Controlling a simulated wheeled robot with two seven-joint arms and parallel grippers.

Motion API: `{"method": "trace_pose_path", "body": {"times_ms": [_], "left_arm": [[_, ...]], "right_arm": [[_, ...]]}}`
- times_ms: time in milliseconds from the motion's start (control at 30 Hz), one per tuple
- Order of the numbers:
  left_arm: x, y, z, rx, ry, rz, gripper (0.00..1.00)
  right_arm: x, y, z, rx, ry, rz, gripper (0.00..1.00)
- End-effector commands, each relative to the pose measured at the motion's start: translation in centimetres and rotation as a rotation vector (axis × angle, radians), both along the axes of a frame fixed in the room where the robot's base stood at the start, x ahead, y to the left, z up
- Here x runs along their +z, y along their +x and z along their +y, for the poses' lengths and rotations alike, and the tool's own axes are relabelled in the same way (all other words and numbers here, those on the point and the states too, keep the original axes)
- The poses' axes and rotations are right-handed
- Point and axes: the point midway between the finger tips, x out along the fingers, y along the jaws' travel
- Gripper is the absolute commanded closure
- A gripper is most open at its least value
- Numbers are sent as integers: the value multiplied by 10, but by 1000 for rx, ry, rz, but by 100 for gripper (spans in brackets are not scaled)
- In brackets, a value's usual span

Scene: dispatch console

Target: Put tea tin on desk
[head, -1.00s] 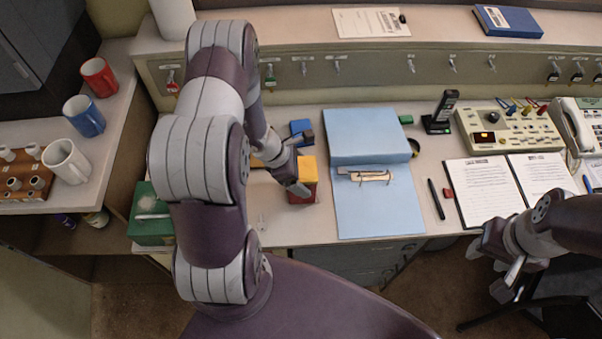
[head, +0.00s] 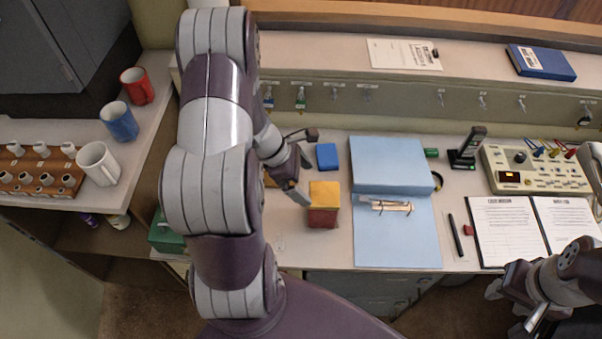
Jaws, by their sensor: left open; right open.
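A box-shaped tin with a yellow top and red sides, apparently the tea tin (head: 323,216), stands upright on the desk (head: 310,252), left of the blue binder. My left gripper (head: 305,166) is open and empty. It is up and to the left of the tin, with its lower finger close to the tin's upper left corner in the picture and a gap showing between them. My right gripper (head: 508,308) is open at the lower right, in front of the desk and far from the tin.
A small blue box (head: 327,157) lies behind the tin. The blue binder (head: 395,235) lies to its right. A green box (head: 163,238) is partly hidden behind my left arm. Mugs (head: 98,163) stand on the left counter. Desk in front of the tin is clear.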

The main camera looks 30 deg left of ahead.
Motion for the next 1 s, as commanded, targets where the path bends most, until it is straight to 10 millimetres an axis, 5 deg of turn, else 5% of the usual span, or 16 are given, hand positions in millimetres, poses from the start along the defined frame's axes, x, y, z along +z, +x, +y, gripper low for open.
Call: {"method": "trace_pose_path", "body": {"times_ms": [167, 400, 533, 633, 1000], "left_arm": [[23, -7, -5, -127, 45, -16, 0], [89, -49, -79, -1471, 486, -255, 0], [108, -60, -95, -1947, 640, -368, 0], [112, -63, -98, -2062, 675, -394, 0], [112, -63, -97, -2058, 673, -391, 0]], "right_arm": [[2, 0, 0, 0, 0, 0, 55], [2, 0, 0, 0, 0, 0, 55], [2, 0, 0, 0, 0, 0, 55], [2, 0, 0, 0, 0, 0, 55], [2, 0, 0, 0, 0, 0, 55]]}}
